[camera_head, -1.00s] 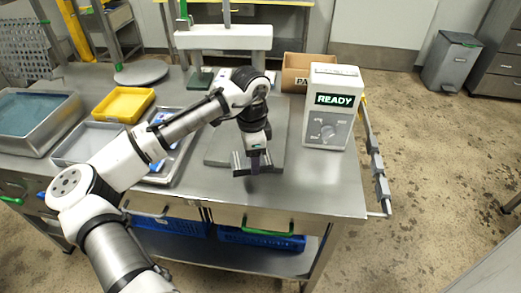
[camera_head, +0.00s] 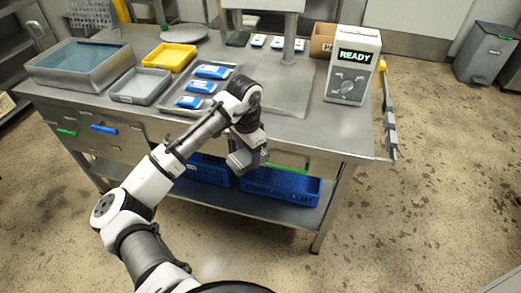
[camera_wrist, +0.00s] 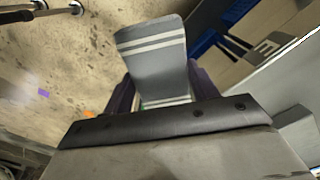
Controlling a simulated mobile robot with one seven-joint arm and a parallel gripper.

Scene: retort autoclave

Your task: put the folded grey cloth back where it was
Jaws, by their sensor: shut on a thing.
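The folded grey cloth (camera_wrist: 152,65), with pale stripes across it, sticks out from between the dark fingers of my gripper (camera_wrist: 163,92) in the wrist view. My gripper is shut on it. In the head view my gripper (camera_head: 248,160) hangs just in front of the table's front edge, beside the drawer fronts and above the blue crates. The cloth is hard to tell from the gripper there.
The steel table (camera_head: 340,122) carries a READY box (camera_head: 352,66), a tray (camera_head: 172,106) with blue packs, a yellow tray (camera_head: 170,56), a grey tray (camera_head: 139,86) and a water basin (camera_head: 80,48). Blue crates (camera_head: 283,186) stand on the lower shelf.

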